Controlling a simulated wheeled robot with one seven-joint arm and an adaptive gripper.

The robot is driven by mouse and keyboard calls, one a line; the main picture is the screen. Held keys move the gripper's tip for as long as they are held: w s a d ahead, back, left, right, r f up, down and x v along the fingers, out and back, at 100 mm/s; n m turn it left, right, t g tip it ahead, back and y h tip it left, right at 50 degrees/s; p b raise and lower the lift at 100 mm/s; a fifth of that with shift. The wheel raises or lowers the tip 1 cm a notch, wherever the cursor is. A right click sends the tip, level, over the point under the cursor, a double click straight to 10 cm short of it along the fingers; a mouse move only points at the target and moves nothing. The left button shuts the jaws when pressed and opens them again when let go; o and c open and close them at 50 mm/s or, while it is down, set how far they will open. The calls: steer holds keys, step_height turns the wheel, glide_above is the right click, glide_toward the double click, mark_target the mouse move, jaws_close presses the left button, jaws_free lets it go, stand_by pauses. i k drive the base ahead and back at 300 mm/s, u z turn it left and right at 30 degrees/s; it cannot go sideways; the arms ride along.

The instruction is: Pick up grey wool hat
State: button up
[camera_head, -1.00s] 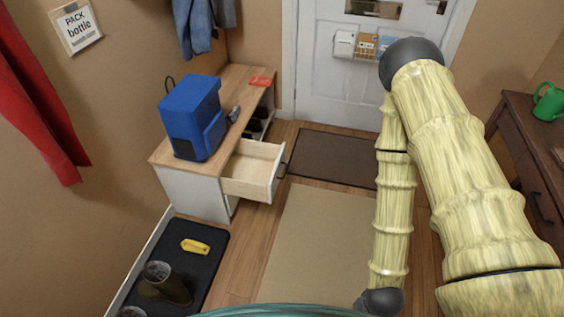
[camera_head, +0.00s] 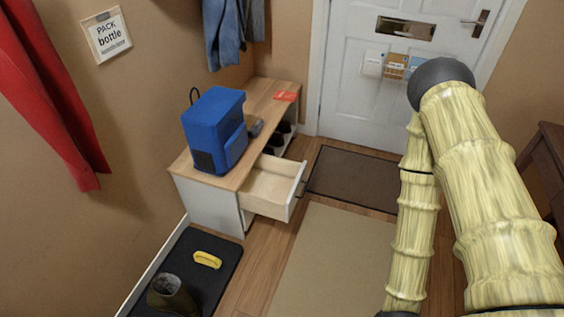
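A small grey item (camera_head: 255,128) lies on the wooden top of a bench (camera_head: 262,93), just right of a blue backpack (camera_head: 215,130). It may be the grey wool hat, but it is too small to tell. No other hat shows clearly. My pale yellow arm fills the right side of the view, and its lower end runs out at the bottom edge. My gripper is not in view, so its fingers and anything in them are hidden.
A drawer (camera_head: 271,187) stands open at the bench front and looks empty. A black mat (camera_head: 209,286) bears a yellow brush-like item (camera_head: 207,259) and a boot (camera_head: 171,296). The beige rug (camera_head: 330,262) is clear.

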mark_target(255, 130)
steer(key=z, duration=0.45)
steer(key=i, duration=1.2)
steer(key=u, duration=1.1)
steer(key=i, duration=1)
steer(key=u, duration=0.35)
